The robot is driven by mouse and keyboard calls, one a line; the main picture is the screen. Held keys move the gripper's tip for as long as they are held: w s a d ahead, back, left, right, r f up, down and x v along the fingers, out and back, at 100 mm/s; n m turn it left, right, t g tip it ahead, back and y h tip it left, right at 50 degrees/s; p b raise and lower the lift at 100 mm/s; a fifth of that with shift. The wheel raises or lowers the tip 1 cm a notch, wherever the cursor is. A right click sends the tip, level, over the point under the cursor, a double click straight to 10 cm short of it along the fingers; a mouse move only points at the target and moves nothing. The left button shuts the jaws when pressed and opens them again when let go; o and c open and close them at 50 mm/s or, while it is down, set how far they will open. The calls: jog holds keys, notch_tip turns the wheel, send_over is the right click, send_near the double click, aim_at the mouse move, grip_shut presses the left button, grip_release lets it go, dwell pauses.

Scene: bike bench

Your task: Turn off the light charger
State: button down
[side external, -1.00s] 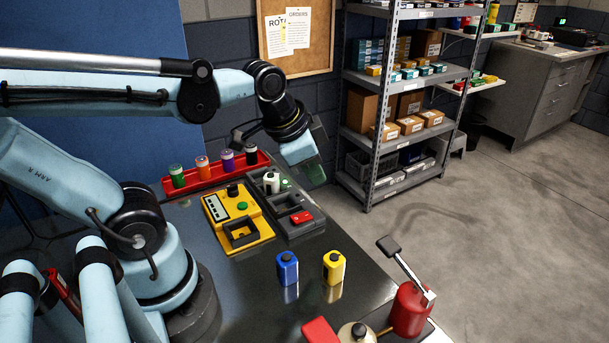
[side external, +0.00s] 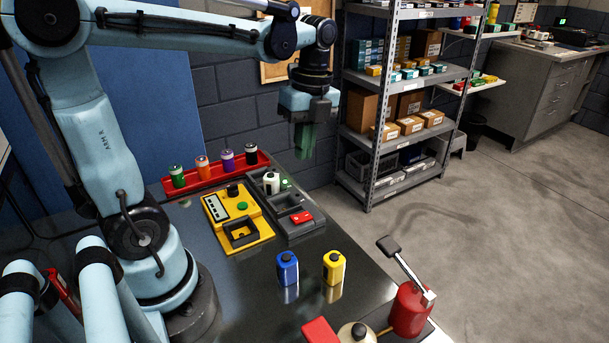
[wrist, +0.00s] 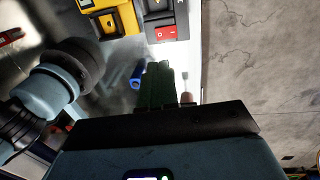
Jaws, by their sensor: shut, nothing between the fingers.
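The yellow charger (side external: 218,210) lies on the dark bench, with a black knob (side external: 233,190), a green button (side external: 242,206), a light strip on its left and an empty square bay (side external: 241,233). In the wrist view part of the yellow charger (wrist: 122,18) shows at the top. A grey tray (side external: 285,212) beside it holds a white bottle (side external: 271,183), a small green piece and a red rocker switch (side external: 301,217). My gripper (side external: 305,152) points down above and behind the tray, apart from everything. Its green fingers (wrist: 160,85) are shut and empty.
A red rack (side external: 213,171) with several capped bottles stands at the back of the bench. A red pump canister (side external: 409,309) is at the front right. Shelves (side external: 400,75) stand behind.

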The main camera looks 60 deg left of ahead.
aim_at(297, 217)
dwell(0.3)
jog(key=f, duration=0.4)
jog(key=s+f, duration=0.1)
jog(key=f, duration=0.8)
jog(key=shift+s+f, duration=0.15)
jog(key=shift+s, duration=0.15)
jog(key=shift+f, duration=0.35)
jog(key=shift+s, duration=0.1)
jog(key=shift+f, duration=0.15)
